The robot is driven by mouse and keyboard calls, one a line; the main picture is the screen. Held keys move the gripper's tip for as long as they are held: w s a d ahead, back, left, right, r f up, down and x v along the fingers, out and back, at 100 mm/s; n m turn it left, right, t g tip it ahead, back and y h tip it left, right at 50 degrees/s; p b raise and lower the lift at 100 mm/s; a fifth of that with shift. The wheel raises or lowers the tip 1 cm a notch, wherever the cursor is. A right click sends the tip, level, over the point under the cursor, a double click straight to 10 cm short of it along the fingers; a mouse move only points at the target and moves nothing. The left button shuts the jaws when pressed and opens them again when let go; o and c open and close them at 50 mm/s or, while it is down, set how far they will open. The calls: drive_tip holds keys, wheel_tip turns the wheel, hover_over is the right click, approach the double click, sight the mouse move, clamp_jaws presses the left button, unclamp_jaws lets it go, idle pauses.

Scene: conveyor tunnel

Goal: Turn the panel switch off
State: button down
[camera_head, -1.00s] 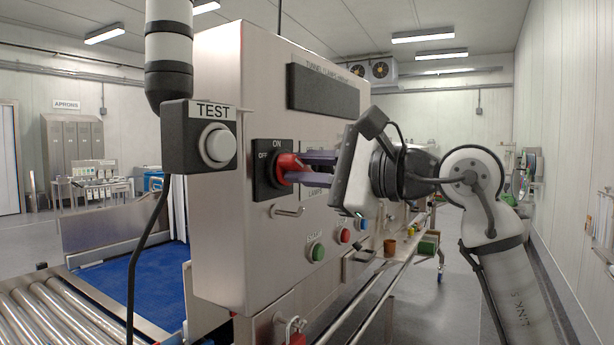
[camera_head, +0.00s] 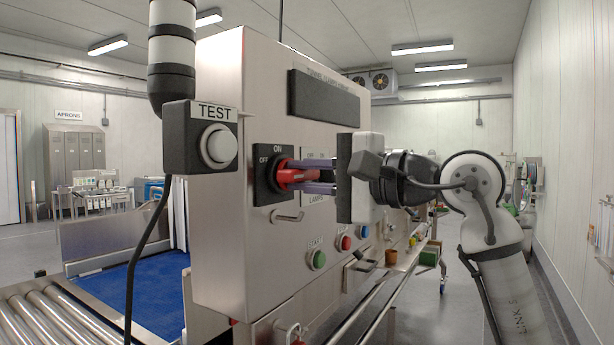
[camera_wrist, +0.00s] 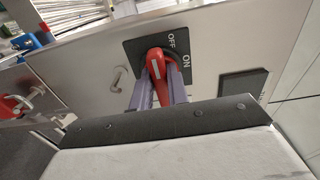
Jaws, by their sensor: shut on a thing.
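The panel switch is a red rotary handle (camera_head: 298,177) on a black plate (camera_head: 264,194) on the steel panel's front. The plate reads ON at its top and OFF at its left. My gripper (camera_head: 302,176) comes from the right, with one purple finger above the handle and one below it. In the wrist view the red handle (camera_wrist: 158,68) sits between the two fingers of my gripper (camera_wrist: 161,80), shut on it. A pale mark shows on the handle. The fingers partly hide the handle, so its exact pointing is hard to read.
A TEST button box (camera_head: 200,137) hangs in front at the left. A small metal pull (camera_head: 288,216) sits below the switch. Green (camera_head: 317,260), red (camera_head: 344,243) and blue (camera_head: 362,231) buttons lie lower right. A blue conveyor belt (camera_head: 150,295) is at left.

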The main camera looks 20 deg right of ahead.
drive_tip(key=c, duration=1.4)
unclamp_jaws()
drive_tip(key=shift+o, duration=0.2)
drive_tip(key=b+v, duration=0.2)
drive_tip(key=v, duration=1.2)
